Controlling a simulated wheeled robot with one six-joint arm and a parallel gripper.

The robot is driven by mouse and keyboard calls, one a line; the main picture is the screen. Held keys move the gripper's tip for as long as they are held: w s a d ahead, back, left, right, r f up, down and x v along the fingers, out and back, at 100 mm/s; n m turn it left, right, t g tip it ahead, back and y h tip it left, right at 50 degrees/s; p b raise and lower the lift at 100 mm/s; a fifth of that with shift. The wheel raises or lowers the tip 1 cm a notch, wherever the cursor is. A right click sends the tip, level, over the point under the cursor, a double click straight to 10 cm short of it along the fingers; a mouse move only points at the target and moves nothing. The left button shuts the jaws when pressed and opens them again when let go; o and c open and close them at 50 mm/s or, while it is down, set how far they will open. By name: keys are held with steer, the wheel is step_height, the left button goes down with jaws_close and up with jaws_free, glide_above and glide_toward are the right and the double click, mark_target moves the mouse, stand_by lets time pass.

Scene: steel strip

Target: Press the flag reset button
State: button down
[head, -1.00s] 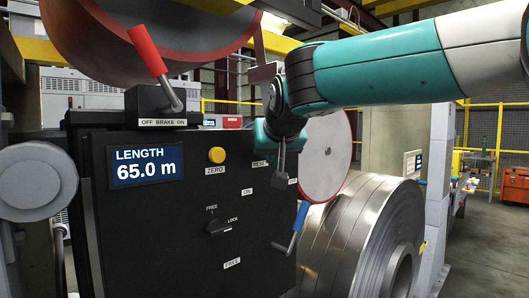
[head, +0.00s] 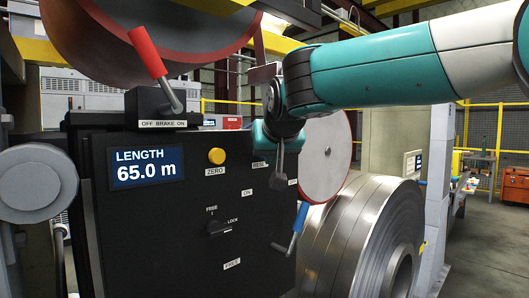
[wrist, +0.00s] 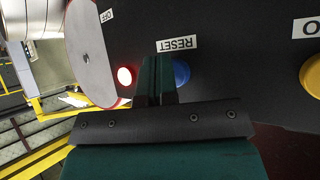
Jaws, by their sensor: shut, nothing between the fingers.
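The blue button (wrist: 181,72) beside the RESET label (wrist: 177,43) shows in the wrist view, partly covered by my fingers. In the head view the button is hidden behind my gripper, and only part of the RESET label (head: 259,164) shows. My gripper (wrist: 157,62) is shut and empty, pointing at the black panel. Its fingertips overlap the left edge of the button in the wrist view. I cannot tell whether they touch it. The gripper (head: 276,198) hangs in front of the panel's right part in the head view.
A lit red-rimmed lamp (wrist: 124,76) sits left of the fingers in the wrist view. The yellow ZERO button (head: 216,155), the LENGTH display (head: 146,168) reading 65.0 m and the FREE/LOCK knob (head: 219,228) are on the panel. A blue-handled crank (head: 297,228) stands close to my gripper.

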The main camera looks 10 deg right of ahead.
steer(key=shift+w+a, duration=0.15)
steer(key=shift+w, duration=0.1)
steer(key=shift+s+d, duration=0.2)
steer(key=shift+s, duration=0.15)
steer(key=shift+s+b, duration=0.1)
steer(key=shift+b, duration=0.2)
steer(key=s+d+b, duration=0.2)
steer(key=s, duration=0.1)
steer(key=s+d+b, duration=0.1)
steer(key=s, duration=0.1)
stand_by(0.4)
stand_by(0.5)
